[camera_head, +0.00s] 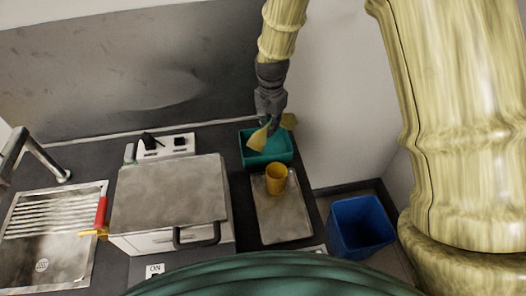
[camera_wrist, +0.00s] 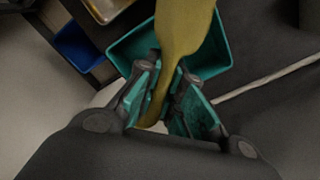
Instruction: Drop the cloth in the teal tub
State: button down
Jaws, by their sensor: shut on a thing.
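My gripper (camera_head: 270,120) is over the teal tub (camera_head: 282,160) at the back of the counter. It is shut on a yellow cloth (camera_head: 259,138), which hangs from the fingers. In the wrist view the cloth (camera_wrist: 184,28) runs between the two fingers (camera_wrist: 168,95) and spreads out above the tub (camera_wrist: 124,50). The tub is an open rectangular box, and its inside is partly hidden by the cloth and fingers. I cannot tell whether the cloth touches the tub.
A metal tray (camera_head: 280,218) with a yellow cup (camera_head: 276,178) stands in front of the tub. A lidded metal appliance (camera_head: 170,195) is to the left, near a sink (camera_head: 45,245). A blue bin (camera_head: 361,226) stands at the right. A wall rises behind the counter.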

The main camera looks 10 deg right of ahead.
notch_tip(320, 180, down, 2)
jog(key=shift+f+b, duration=0.25)
jog(key=shift+b, duration=0.45)
jog(key=c, duration=0.9)
grip_release()
jog(key=shift+o, duration=0.4)
jog(key=o, duration=0.5)
jog(key=shift+r, duration=0.1)
notch_tip(320, 180, up, 5)
jog(key=p, duration=0.4)
jog(key=shift+r, duration=0.2)
